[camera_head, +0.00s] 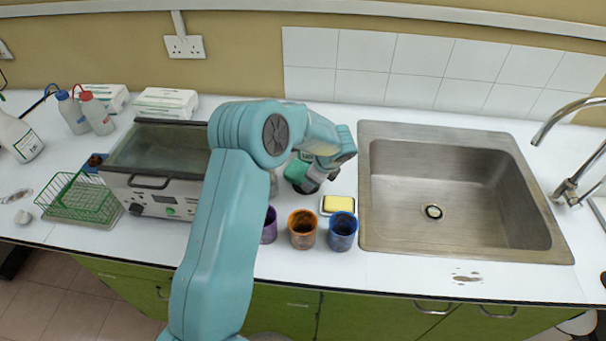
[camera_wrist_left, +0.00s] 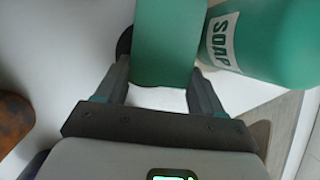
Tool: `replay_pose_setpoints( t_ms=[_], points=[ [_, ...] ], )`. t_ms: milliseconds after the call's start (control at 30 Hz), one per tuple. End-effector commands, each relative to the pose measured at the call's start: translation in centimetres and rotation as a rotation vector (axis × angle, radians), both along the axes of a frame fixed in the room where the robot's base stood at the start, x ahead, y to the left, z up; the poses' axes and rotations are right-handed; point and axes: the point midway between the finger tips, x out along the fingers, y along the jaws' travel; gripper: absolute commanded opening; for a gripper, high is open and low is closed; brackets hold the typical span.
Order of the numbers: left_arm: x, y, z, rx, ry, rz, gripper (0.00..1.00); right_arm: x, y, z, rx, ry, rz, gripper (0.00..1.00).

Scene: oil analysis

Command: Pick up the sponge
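A yellow sponge-like block (camera_head: 339,204) lies in a small white dish with a dark rim, left of the sink. My left gripper (camera_head: 308,184) points down just behind and left of the dish, beside a green object (camera_head: 296,170) that the wrist partly hides. In the left wrist view, the two fingers of the left gripper (camera_wrist_left: 161,68) stand apart, with the end of a flat green block (camera_wrist_left: 168,45) between their tips. I cannot tell whether they grip it. A green bottle marked SOAP (camera_wrist_left: 262,40) stands close to the right finger. My right gripper is out of view.
A purple cup (camera_head: 269,226), a brown cup (camera_head: 302,230) and a blue cup (camera_head: 342,232) stand in front of the gripper. The steel sink (camera_head: 440,247) is at the right. A heated bath (camera_head: 168,197) and a green wire rack (camera_head: 82,199) are at the left.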

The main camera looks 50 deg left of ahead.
Motion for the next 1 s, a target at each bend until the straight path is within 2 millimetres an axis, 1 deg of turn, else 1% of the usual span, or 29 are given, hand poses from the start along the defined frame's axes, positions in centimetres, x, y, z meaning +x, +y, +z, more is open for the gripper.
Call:
replay_pose_setpoints(
  t_ms=[133,167,333,467,500,567,667,867,900,967,1000],
  points=[
    [0.0,0.0,0.0,0.0,0.0,0.0,0.4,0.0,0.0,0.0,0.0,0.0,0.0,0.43],
    [0.0,0.0,0.0,0.0,0.0,0.0,0.35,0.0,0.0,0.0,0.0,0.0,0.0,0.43],
    [0.0,0.0,0.1,0.0,0.0,0.0,0.35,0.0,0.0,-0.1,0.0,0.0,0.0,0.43],
    [0.1,-0.3,0.4,0.001,-0.002,-0.001,0.35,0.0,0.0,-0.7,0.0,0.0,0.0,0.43],
    [0.1,-0.5,0.7,0.0,-0.004,-0.002,0.35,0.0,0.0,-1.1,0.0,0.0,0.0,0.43],
    [0.1,-0.4,1.7,0.002,-0.004,0.0,0.35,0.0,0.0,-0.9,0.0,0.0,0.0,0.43],
    [0.1,-0.4,3.2,0.001,-0.004,0.0,0.35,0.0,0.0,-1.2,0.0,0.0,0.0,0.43],
    [0.1,-0.4,6.9,0.001,-0.004,0.0,0.35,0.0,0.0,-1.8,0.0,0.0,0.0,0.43],
    [0.1,-1.0,7.1,-0.001,-0.002,-0.003,0.35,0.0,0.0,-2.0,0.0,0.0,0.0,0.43],
    [0.1,-2.3,6.8,-0.001,0.001,-0.006,0.35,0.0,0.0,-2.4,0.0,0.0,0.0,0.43],
    [0.1,-3.2,6.8,-0.002,0.0,-0.007,0.35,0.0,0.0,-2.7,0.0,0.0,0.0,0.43]
  ],
)
